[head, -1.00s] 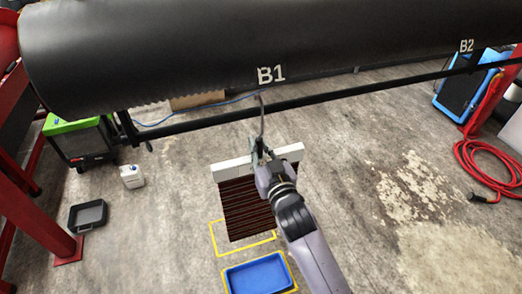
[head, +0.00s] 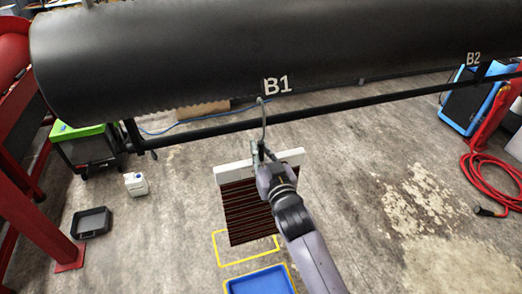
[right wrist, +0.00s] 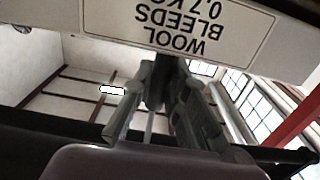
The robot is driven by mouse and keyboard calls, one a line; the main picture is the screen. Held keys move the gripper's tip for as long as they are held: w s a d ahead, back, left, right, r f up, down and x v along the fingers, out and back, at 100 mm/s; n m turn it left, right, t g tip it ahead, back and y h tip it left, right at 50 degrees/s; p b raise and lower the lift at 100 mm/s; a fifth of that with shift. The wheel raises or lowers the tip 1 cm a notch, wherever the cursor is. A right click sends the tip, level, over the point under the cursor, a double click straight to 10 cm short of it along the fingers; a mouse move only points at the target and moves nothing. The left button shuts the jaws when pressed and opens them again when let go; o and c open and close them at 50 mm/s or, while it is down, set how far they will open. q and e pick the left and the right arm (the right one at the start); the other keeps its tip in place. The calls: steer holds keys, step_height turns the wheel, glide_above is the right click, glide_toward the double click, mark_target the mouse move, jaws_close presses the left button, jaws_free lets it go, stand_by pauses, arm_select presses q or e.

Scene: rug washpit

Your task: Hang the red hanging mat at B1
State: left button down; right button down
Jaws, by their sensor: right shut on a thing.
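My right gripper (head: 262,157) is shut on the red hanging mat, at the middle of its white top bar (head: 232,172). The mat's dark red and black striped cloth (head: 245,215) hangs below the bar. In the right wrist view the bar (right wrist: 110,14) crosses the top, with a label reading wool, bleeds. A thin grey hook (head: 263,118) rises above the gripper and overlaps the black rail. Its tip is just below the B1 label (head: 277,86) on the big black roller (head: 180,55); I cannot tell whether it touches anything there. My left gripper is not in view.
The black rail (head: 350,102) runs below the roller towards B2 (head: 474,58). A blue tray (head: 259,281) and a yellow floor outline (head: 219,250) lie below the mat. A white jug (head: 136,184) and dark tray (head: 91,222) are at left, a red hose (head: 487,178) at right.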

mark_target(261, 159)
steer(key=shift+f+b, duration=1.4)
steer(key=shift+f, duration=0.55)
steer(key=c, duration=1.5)
jaws_free()
steer(key=shift+c, duration=0.2)
steer(key=shift+o, duration=0.3)
steer(key=shift+f, duration=0.25)
steer(key=shift+s, duration=0.1)
steer(key=v, duration=1.2)
steer(key=shift+r, duration=0.2)
